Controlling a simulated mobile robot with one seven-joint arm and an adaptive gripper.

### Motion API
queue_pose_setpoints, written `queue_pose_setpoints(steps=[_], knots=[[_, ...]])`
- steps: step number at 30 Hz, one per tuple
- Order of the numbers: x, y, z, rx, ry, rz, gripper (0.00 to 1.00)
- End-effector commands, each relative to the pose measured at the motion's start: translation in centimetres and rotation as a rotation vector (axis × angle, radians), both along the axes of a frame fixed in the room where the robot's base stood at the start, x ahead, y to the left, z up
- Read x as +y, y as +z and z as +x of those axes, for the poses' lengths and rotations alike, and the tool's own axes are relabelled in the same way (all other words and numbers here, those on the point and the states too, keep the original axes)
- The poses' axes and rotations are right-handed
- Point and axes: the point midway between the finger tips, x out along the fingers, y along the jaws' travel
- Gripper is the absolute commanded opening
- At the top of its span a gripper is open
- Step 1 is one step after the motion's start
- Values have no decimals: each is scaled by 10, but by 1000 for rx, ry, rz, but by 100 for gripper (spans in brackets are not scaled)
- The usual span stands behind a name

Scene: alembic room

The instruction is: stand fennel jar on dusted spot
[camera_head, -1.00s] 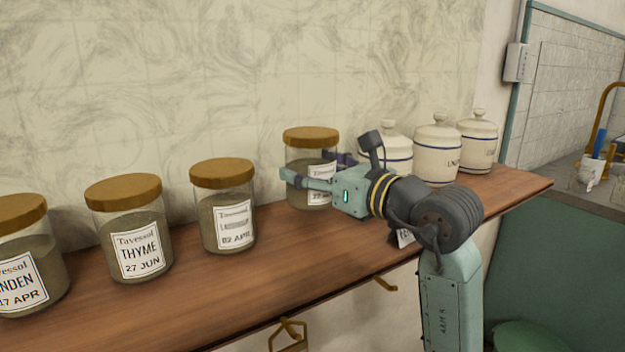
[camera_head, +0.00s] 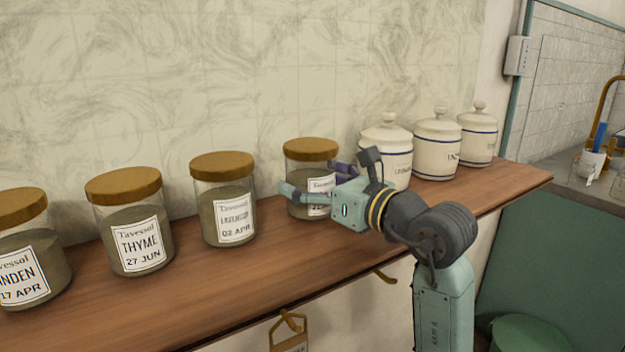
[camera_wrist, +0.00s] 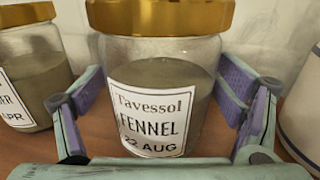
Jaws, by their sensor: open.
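The fennel jar (camera_head: 310,150), glass with a gold-brown lid and dusty green filling, stands upright on the wooden shelf (camera_head: 235,290), right of the lavender jar. In the wrist view the jar (camera_wrist: 190,78) fills the middle, its label reading "FENNEL 22 AUG". My gripper (camera_head: 313,181) is open around it, one finger on each side; the wrist view shows a gap beside the jar at the right finger, while contact at the left is unclear. No dusted spot is visible; the shelf under the jar is hidden.
Left of it stand the lavender (camera_head: 224,200), thyme (camera_head: 130,220) and linden (camera_head: 28,245) jars. White lidded canisters (camera_head: 437,148) stand close on the right. A patterned wall (camera_head: 250,70) is behind. The shelf's front strip is bare.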

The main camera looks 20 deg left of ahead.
Motion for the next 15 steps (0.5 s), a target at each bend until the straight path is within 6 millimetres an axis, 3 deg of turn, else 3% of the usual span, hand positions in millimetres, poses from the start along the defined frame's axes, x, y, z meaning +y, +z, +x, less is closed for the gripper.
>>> queue_pose_setpoints(steps=[12,15], knots=[[0,8,0,0,1,1,90],[-14,3,-5,-2,-4,1,90]])
